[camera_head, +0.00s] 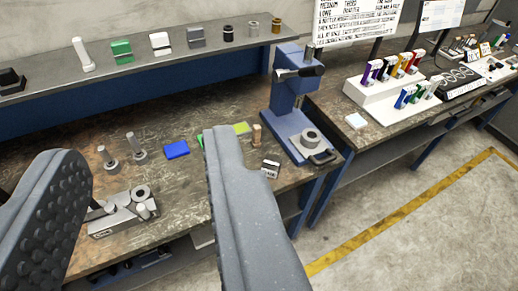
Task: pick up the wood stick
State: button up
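My gripper (143,165) is open, with one dark padded finger at the left and one grey finger in the middle. No object is gripped between the fingers. A small upright tan piece (256,134), which looks like the wood stick, stands on the workbench just left of the blue press. It is small in view, so its exact shape is hard to tell. It lies beyond and to the right of the right finger, apart from it. The right finger hides part of the bench beside it.
The blue press (288,100) stands at the workbench's (85,140) right end. A small labelled block (270,169), a blue block (176,149) and a metal fixture (125,212) are on the bench. A raised shelf (140,66) runs behind. The floor (400,230) at right is clear.

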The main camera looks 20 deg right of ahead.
aim_at(255, 141)
jog(key=k, duration=1.05)
jog(key=z, duration=0.4)
jog(key=i, duration=2.6)
jog(key=u, duration=0.8)
